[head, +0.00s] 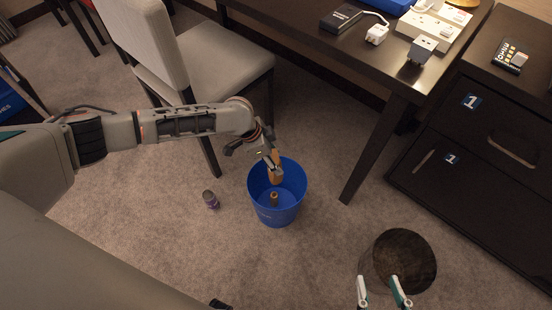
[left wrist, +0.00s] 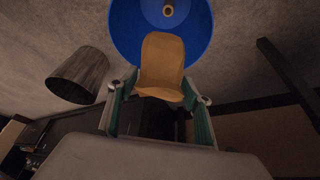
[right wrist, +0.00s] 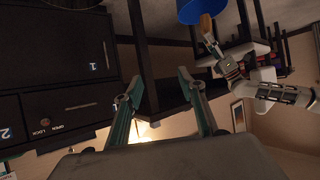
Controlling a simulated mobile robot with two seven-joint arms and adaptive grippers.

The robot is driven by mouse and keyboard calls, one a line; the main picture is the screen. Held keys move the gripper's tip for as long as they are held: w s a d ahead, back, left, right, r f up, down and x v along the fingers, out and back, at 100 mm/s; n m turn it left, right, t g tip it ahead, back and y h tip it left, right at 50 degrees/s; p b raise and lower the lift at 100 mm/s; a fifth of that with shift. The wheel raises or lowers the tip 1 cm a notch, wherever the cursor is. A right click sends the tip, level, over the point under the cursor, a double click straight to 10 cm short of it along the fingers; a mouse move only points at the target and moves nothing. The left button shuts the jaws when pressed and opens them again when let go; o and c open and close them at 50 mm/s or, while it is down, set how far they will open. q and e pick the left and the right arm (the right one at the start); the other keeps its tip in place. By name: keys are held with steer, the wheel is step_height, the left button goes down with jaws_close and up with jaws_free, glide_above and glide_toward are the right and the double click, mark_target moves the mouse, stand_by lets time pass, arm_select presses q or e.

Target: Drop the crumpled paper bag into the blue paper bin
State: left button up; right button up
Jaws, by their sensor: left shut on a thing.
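The blue paper bin (head: 258,200) stands upright on the carpet in the middle of the head view. My left gripper (head: 274,165) is shut on the brown crumpled paper bag (head: 275,178) and holds it over the bin's opening. In the left wrist view, the bag (left wrist: 162,62) sits between the fingers, with the blue bin (left wrist: 128,32) behind it. A small brown tube-like item (head: 274,199) is inside the bin. My right gripper (head: 383,288) is open and empty at the lower right; its fingers also show in the right wrist view (right wrist: 160,78).
A dark round bin (head: 400,262) stands at the lower right, near my right gripper. A small can (head: 210,199) is on the carpet left of the blue bin. A chair (head: 225,55) and a desk (head: 385,60) stand behind; dark drawers (head: 480,150) are at right.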

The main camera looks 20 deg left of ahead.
arm_select(q)
steer(key=shift+w+a+f, duration=0.1)
steer(key=shift+f, duration=0.65)
steer(key=shift+f+b, duration=0.3)
steer(key=shift+f, duration=0.1)
steer(key=shift+s+f+b, duration=0.2)
steer(key=shift+f+b, duration=0.35)
steer(key=shift+f, duration=0.5)
step_height(320, 180, down, 2)
steer(key=shift+f+b, duration=0.25)
steer(key=shift+b, duration=0.45)
steer(key=shift+f, duration=0.2)
steer(key=shift+w, duration=0.2)
arm_select(e)
steer(key=a+m, duration=0.1)
steer(key=a+r+m, duration=0.1)
steer(key=a, duration=0.1)
steer(key=shift+w+a+t+y, duration=0.1)
steer(key=shift+w+t+y, duration=0.1)
steer(key=shift+t+y, duration=0.15)
arm_select(q)
steer(key=shift+r, duration=0.1)
